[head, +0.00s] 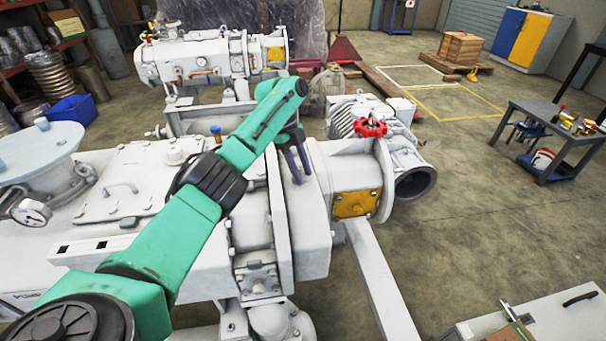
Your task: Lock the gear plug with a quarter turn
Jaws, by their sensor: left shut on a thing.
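My left gripper (302,178) is at the end of the green arm, over the top of the pale grey vacuum pump (316,235) near its gear end. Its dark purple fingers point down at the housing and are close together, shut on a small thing. I take this to be the gear plug, but the fingers and the wrist hide it, so its angle and seating cannot be told. My right gripper is not in view.
A red handwheel (370,128) stands just right of the gripper, above a yellow plate (356,204). A second pump (205,58) stands behind. A grey table (550,118) with brass parts is at the right. Open floor lies between.

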